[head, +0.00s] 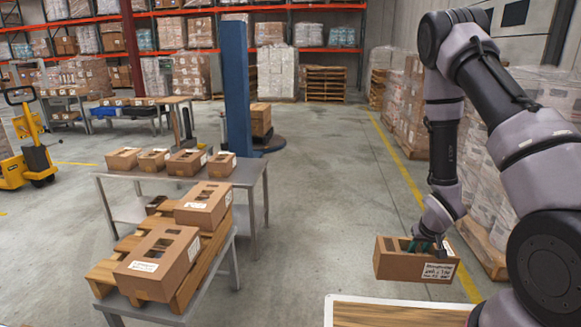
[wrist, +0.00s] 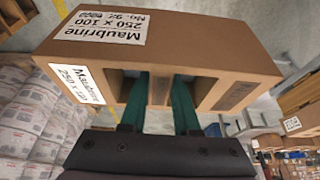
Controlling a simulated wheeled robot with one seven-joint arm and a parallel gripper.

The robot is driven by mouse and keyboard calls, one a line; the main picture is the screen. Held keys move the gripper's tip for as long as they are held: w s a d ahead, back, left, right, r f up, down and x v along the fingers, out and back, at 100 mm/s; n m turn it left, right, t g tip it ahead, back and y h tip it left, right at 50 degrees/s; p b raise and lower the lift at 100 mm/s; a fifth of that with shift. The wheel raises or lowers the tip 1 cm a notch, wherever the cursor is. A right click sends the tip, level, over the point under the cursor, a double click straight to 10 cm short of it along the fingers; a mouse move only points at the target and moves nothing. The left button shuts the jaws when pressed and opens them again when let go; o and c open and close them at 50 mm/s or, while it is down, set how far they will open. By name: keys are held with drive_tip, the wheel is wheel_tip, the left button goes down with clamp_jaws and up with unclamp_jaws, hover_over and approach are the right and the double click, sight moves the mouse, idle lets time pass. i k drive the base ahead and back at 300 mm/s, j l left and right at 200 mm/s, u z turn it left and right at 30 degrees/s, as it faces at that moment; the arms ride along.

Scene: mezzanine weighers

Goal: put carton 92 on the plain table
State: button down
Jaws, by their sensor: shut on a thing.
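My gripper (head: 424,243) is shut on a brown carton (head: 398,266), held in the air at the right of the head view. In the wrist view, the green fingers of my gripper (wrist: 162,98) reach into openings of the carton (wrist: 205,52) and grip the strip between them. Its label reads "Maubrine 250 x 100", with a number that looks like 92. A grey metal table (head: 252,176) stands at left with several small cartons along its far side. I cannot tell for certain which table is the plain one.
A wooden pallet (head: 103,272) bearing two larger cartons (head: 158,262) (head: 203,205) rests on a stand at front left. A wood-topped surface (head: 395,313) lies at bottom centre. A blue column (head: 236,90) stands behind. Wrapped stacks (head: 484,165) line the right. The middle floor is clear.

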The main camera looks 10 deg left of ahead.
sight(249, 173)
drive_tip(key=i, duration=1.8)
drive_tip(key=i+u, duration=0.3)
drive_tip(key=i, duration=0.3)
drive_tip(key=i+u, duration=0.3)
drive_tip(key=i, duration=0.3)
drive_tip(key=i+l+u, duration=0.3)
drive_tip(key=i, duration=0.3)
drive_tip(key=i+u, duration=0.35)
